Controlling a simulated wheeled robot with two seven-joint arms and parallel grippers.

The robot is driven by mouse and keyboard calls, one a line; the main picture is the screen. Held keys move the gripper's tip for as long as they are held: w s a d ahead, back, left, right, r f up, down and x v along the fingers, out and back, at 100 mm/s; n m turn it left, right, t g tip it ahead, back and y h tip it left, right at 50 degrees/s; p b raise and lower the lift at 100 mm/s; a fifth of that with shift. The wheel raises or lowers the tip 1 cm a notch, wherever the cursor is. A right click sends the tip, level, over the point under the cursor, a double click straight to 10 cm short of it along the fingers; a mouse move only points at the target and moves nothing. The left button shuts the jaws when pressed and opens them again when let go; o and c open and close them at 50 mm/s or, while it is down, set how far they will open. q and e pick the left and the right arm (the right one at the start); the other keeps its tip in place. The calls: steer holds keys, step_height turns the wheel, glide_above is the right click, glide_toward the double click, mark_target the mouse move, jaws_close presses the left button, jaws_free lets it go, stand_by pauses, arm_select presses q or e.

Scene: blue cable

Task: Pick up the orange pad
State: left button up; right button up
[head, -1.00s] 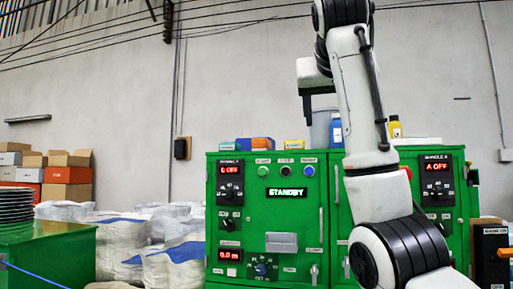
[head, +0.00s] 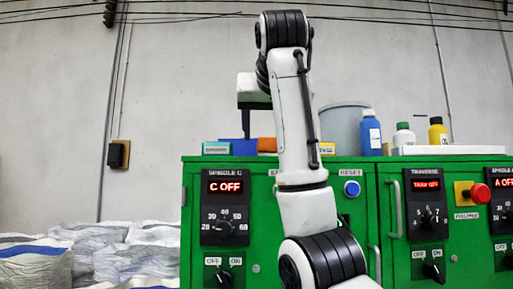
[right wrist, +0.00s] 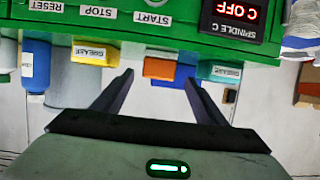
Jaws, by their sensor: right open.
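The orange pad (head: 267,145) lies on top of the green cabinet, left of my right forearm. A blue block (head: 237,146) is beside or just behind it. My right gripper (head: 247,127) points down above the cabinet top, close to the pad in the picture; its fingers partly overlap there. In the right wrist view the gripper (right wrist: 158,77) is open and empty. The orange pad (right wrist: 160,69) shows between its fingertips, apart from both as far as I can tell. My left gripper is not in view.
The green cabinet (head: 205,190) has several knobs and displays. A teal box (head: 216,148), a yellow grease box (head: 327,148), a grey bucket (head: 346,128), a blue bottle (head: 370,133) and other bottles stand on it. White sacks (head: 140,255) are at left.

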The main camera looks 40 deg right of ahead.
steer(key=shift+w+d+f+p, duration=0.15)
steer(key=shift+w+d+p, duration=0.4)
steer(key=shift+d+p, duration=0.35)
steer(key=shift+w+d+f, duration=0.1)
steer(key=shift+w+f, duration=0.1)
steer(key=shift+w, duration=0.05)
steer(key=shift+w+d+f+p, duration=0.2)
steer(key=shift+w+p, duration=0.15)
steer(key=shift+p, duration=0.1)
steer(key=p+x, duration=0.1)
steer(key=x, duration=0.4)
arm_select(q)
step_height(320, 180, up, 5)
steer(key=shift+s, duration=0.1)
arm_select(e)
steer(key=shift+a, duration=0.1)
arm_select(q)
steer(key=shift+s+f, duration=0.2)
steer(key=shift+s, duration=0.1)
arm_select(e)
steer(key=c, duration=1.2)
steer(key=shift+r, duration=0.15)
